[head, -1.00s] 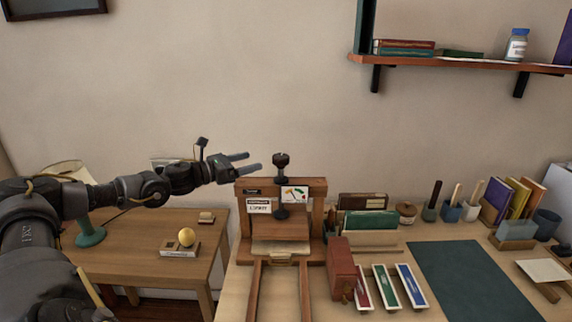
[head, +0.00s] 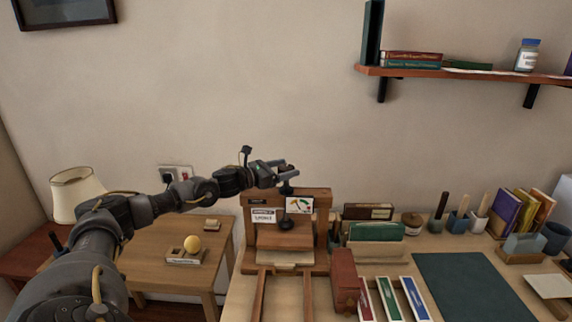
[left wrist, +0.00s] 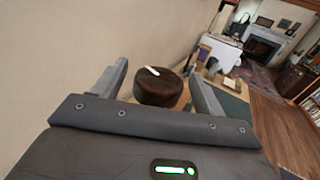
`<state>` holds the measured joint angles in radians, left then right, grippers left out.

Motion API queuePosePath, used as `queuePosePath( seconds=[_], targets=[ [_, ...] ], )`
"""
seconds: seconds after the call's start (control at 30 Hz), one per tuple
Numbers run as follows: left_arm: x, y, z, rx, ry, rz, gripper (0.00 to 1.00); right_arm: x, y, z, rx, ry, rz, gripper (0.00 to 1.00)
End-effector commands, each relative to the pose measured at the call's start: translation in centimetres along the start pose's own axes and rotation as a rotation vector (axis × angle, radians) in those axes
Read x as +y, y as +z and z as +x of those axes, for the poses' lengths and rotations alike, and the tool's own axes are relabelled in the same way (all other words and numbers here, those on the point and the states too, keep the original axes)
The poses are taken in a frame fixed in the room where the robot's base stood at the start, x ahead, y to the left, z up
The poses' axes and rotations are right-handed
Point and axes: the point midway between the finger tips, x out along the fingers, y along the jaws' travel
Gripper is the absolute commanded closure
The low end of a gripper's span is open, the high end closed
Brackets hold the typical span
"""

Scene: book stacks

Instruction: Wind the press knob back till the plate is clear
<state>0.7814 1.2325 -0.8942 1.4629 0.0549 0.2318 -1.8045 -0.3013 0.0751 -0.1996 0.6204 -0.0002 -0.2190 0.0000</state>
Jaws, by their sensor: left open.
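The wooden press (head: 323,225) stands on the bench, with its knob on top of the crossbar. In the head view my left gripper (head: 288,170) is at the knob and largely covers it. In the left wrist view the dark brown round knob (left wrist: 157,91), with a white mark on top, lies between the two open fingers of the left gripper (left wrist: 158,75). A gap shows on both sides, clearer on the right. The wooden plate (head: 285,241) is low in the frame, below the dark screw foot. I cannot tell whether they touch. My right gripper is not in view.
A dial card (head: 299,205) and a label (head: 262,217) are on the press front. A red-brown block (head: 344,278) and several coloured trays (head: 388,298) stand right of it. The dark mat (head: 470,285) is clear.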

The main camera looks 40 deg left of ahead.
Motion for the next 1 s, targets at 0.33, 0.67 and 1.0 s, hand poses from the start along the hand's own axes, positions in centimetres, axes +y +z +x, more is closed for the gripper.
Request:
queuePosePath(
  seconds=[0.33, 0.67, 1.0],
  targets=[
    [-0.03, -0.04, 0.87, 0.001, 0.0, 0.0, 0.28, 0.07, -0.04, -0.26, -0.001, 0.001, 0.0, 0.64],
    [-0.02, -0.03, 0.84, 0.0, 0.0, 0.0, 0.62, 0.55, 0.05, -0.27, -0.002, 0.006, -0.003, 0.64],
    [-0.03, -0.1, 0.88, 0.0, 0.028, 0.001, 0.72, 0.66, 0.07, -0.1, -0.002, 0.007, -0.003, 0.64]
  ],
)
